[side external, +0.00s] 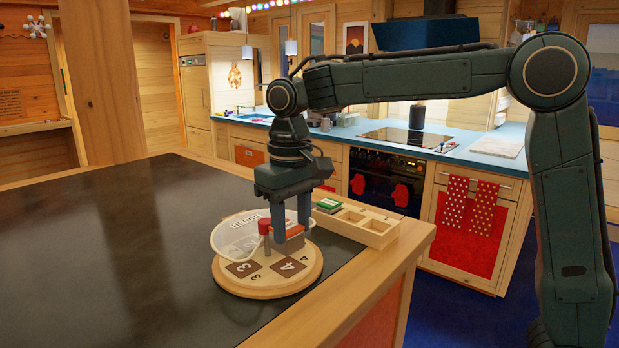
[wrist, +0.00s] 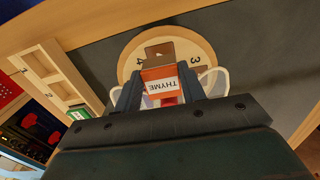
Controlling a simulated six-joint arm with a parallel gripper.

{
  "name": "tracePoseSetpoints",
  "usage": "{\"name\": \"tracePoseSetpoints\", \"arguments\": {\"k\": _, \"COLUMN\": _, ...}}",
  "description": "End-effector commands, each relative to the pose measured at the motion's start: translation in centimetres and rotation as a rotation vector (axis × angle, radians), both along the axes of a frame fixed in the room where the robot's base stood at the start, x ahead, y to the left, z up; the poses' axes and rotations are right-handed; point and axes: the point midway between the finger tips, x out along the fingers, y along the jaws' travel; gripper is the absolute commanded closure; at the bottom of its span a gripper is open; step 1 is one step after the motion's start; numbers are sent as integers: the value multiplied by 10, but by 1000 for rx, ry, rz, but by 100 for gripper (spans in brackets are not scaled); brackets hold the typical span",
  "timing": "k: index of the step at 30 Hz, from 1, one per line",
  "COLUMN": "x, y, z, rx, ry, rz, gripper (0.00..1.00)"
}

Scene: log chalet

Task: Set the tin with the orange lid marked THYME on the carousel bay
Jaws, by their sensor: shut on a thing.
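The THYME tin has an orange lid, which shows with its white label (wrist: 160,86) in the wrist view. My gripper (wrist: 160,92) is shut on it, one finger on each side. In the side external view my gripper (side external: 291,238) points down over the round wooden carousel (side external: 270,287), and the tin (side external: 289,245) shows partly between the fingers. The carousel has brown square bays marked 3 and 4, and it also shows in the wrist view (wrist: 134,55). The tin is low beside the bay marked 4; I cannot tell whether it touches the carousel.
A red-topped post (side external: 265,228) stands on the carousel close to my fingers. A clear, pale-rimmed cover (side external: 226,241) curves around its far left side. A wooden compartment box (side external: 376,236) with a green-lidded tin (side external: 328,205) lies at right. The dark countertop (side external: 110,260) is clear at left.

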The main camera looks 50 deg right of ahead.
Motion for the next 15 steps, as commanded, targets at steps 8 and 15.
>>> {"name": "tracePoseSetpoints", "arguments": {"k": 8, "x": 0, "y": 0, "z": -18, "rx": -1, "ry": 3, "rz": 0, "gripper": 83}}
{"name": "tracePoseSetpoints", "arguments": {"k": 15, "x": 0, "y": 0, "z": -37, "rx": 0, "ry": 0, "rz": 0, "gripper": 83}}
